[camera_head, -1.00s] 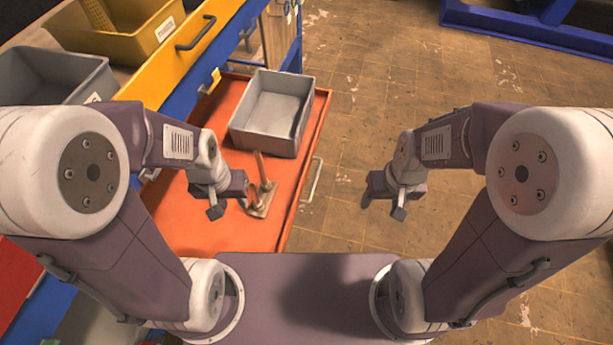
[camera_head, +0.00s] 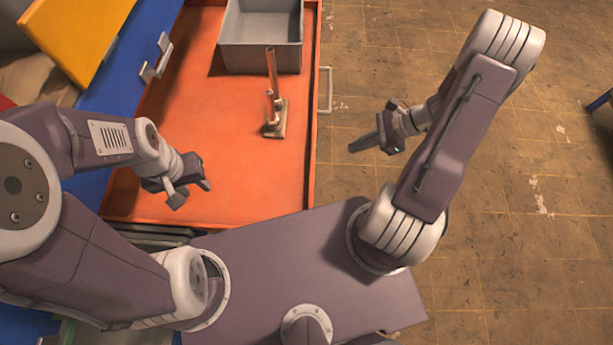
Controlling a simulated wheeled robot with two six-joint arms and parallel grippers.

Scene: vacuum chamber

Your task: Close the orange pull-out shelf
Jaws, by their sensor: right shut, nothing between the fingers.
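The orange pull-out shelf (camera_head: 210,100) is pulled out from the blue cabinet (camera_head: 125,70) at left. Its grey handle (camera_head: 327,90) is on the right edge, over the floor. A grey bin (camera_head: 262,50) and a small copper-coloured tool on a base (camera_head: 274,125) sit on the shelf. My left gripper (camera_head: 192,189) is over the shelf's near left part, its fingers apart and empty. My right gripper (camera_head: 365,144) is shut and empty, out over the floor to the right of the shelf and a little nearer than the handle, apart from it.
A yellow drawer (camera_head: 75,35) juts out at the upper left above the shelf, and a grey handle (camera_head: 156,57) shows on the blue drawer front. A blue frame piece (camera_head: 600,101) shows at the far right.

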